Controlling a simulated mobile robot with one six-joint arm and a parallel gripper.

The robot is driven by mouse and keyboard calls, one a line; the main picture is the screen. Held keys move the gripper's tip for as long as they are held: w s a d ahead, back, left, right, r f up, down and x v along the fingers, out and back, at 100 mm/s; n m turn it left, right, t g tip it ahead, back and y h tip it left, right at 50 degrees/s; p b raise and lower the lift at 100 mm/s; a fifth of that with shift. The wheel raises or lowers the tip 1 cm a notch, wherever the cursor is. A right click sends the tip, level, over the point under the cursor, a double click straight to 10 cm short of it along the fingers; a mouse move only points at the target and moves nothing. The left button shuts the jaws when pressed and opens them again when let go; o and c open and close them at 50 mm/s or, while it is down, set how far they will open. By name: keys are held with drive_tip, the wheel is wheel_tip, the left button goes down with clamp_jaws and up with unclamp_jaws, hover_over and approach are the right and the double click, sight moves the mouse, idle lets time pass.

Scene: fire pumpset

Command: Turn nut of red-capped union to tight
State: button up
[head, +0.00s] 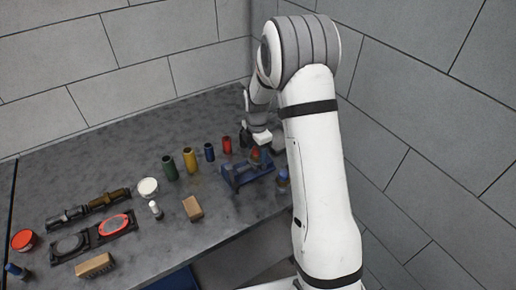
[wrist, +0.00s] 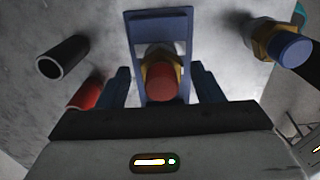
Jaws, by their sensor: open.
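The red-capped union (wrist: 163,82) stands in a blue stand (wrist: 158,22) in the wrist view, with a brass-coloured nut (wrist: 158,55) behind its red cap. In the head view the red cap (head: 255,154) shows above the blue stand (head: 238,178), at the right part of the bench. My gripper (wrist: 162,82) is open, one finger on each side of the union. The fingers appear apart from the nut, though I cannot tell the depth. In the head view my gripper (head: 263,137) is small and its fingertips are hard to make out.
A blue-capped union (wrist: 290,48) stands right of the stand; it also shows in the head view (head: 283,180). A black tube (wrist: 63,58) and a red tube (wrist: 86,94) stand on the left. Yellow (head: 190,160) and green (head: 169,168) tubes are farther left. Walls close in behind and right.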

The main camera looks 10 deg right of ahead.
drive_tip(key=shift+f, duration=0.15)
drive_tip(key=shift+c, duration=0.4)
drive_tip(key=c, duration=0.9)
